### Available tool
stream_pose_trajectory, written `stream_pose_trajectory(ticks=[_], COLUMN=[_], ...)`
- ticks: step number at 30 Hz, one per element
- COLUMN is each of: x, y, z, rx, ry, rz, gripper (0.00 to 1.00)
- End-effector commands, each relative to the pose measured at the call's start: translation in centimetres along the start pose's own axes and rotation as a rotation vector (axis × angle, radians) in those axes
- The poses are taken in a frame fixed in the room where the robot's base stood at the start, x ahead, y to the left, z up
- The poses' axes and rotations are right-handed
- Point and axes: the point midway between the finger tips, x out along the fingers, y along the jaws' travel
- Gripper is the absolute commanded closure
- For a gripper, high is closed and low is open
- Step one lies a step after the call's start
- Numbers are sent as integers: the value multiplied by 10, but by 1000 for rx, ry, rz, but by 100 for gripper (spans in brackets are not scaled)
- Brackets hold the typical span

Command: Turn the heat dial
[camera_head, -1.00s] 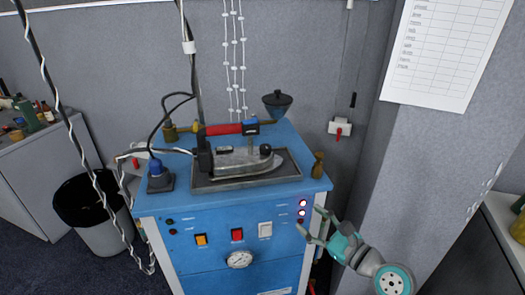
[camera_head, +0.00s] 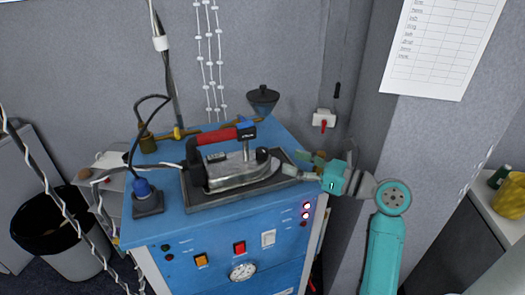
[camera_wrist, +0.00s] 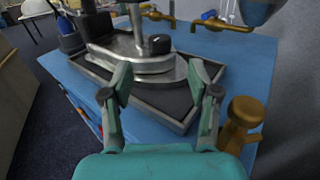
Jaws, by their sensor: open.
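The iron (camera_head: 232,171), metal with a red handle, rests on a dark tray (camera_head: 200,203) on the blue cabinet. A black round knob (camera_head: 262,155), which looks like the dial, sits on the iron's nose end; the wrist view shows this knob (camera_wrist: 160,44) with a small white mark. My gripper (camera_head: 298,164) is open and empty at the right of the iron's nose. In the wrist view my gripper (camera_wrist: 159,73) has its fingers spread over the tray's near end, with the knob ahead between them and apart from both.
A brass fitting (camera_wrist: 241,118) stands right of my fingers. A dark funnel (camera_head: 263,99) and brass pipe are behind the iron. The cabinet front has a white round gauge (camera_head: 243,271), a red switch (camera_head: 239,248) and an orange switch (camera_head: 201,260). A wall pillar is at the right.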

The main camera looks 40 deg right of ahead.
Motion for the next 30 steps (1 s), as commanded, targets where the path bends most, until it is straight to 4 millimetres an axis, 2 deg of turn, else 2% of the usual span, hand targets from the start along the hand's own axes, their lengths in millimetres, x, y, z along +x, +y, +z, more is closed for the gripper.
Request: stream_pose_trajectory(ticks=[9,15,21,29,30], x=[57,82,92,93,93], y=[1,1,0,0,0], z=[0,0,0,0,0], rx=[0,-1,-1,-1,-1], ry=[1,0,1,0,1], rz=[4,2,0,-1,-1], gripper=[39,39,39,39,47])
